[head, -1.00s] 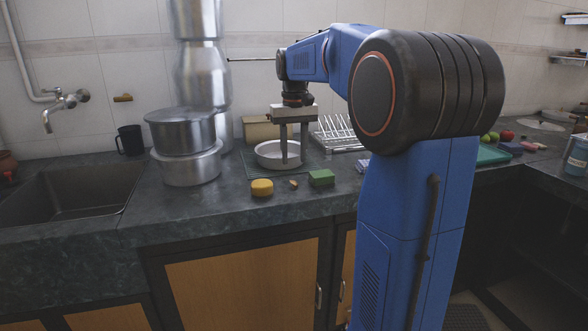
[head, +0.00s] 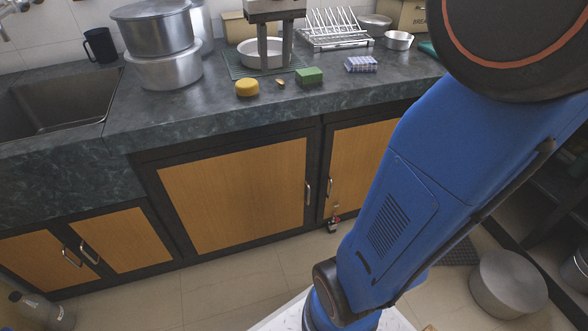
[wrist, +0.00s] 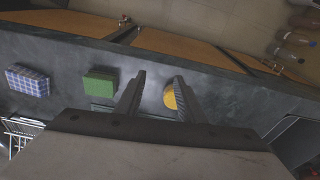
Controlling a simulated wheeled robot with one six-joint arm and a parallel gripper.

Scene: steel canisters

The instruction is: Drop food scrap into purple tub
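My gripper (head: 275,52) hangs over the back of the counter, in front of the round pale dish in the head view. Its two fingers point down, apart, with nothing seen between them. A small orange-brown piece, probably the food scrap (head: 280,82), lies on the counter between a yellow round sponge (head: 247,88) and a green block (head: 309,76). I cannot make it out in the wrist view.
The pale dish (head: 248,60) stands on a dark green mat (head: 236,70). A checkered block (head: 361,64) and dish rack (head: 335,38) are to the right. Stacked steel pots (head: 165,72) and the sink (head: 55,105) are left. The counter's front strip is mostly clear.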

